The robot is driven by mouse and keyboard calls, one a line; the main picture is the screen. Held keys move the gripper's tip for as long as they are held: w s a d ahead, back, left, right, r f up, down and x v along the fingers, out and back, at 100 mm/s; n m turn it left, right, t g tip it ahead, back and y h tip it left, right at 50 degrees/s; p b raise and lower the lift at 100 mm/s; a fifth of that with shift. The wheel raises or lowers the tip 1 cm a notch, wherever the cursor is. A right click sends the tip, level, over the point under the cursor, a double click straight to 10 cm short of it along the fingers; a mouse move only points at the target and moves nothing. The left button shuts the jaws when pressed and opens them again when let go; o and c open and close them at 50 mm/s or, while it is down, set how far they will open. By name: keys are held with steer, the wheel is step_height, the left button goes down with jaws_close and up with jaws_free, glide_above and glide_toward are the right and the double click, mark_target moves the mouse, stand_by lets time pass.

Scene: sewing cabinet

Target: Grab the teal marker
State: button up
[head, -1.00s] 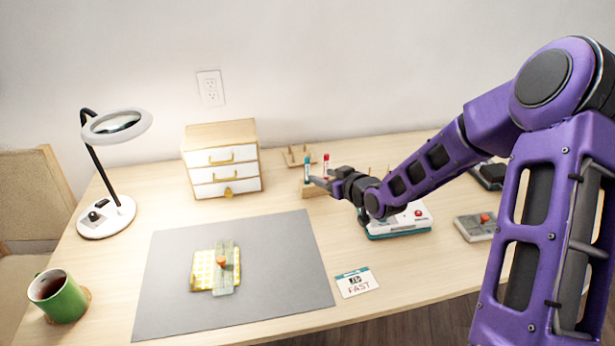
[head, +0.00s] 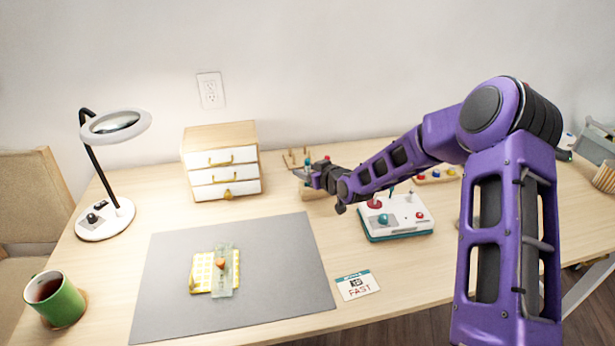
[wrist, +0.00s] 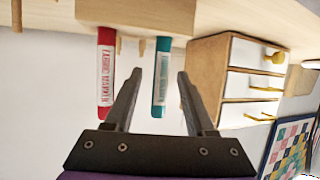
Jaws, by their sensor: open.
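The teal marker (wrist: 161,80) stands in a wooden holder (wrist: 120,12) beside a red marker (wrist: 105,75). The wrist view is upside down, so the markers hang from the holder in it. My gripper (wrist: 158,75) is open, and in the wrist view the teal marker shows between its two fingers. The red marker is outside the left finger. I cannot tell whether either finger touches the teal marker. In the head view my gripper (head: 300,174) is at the holder (head: 316,193) and hides most of both markers.
A small drawer cabinet (head: 221,160) stands left of the holder. A pegged wooden rack (head: 296,158) is behind it. A white and teal device (head: 397,217) lies under my arm. A grey mat (head: 180,270) with a yellow piece lies in front.

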jaws_close()
steer(key=shift+r, duration=0.15)
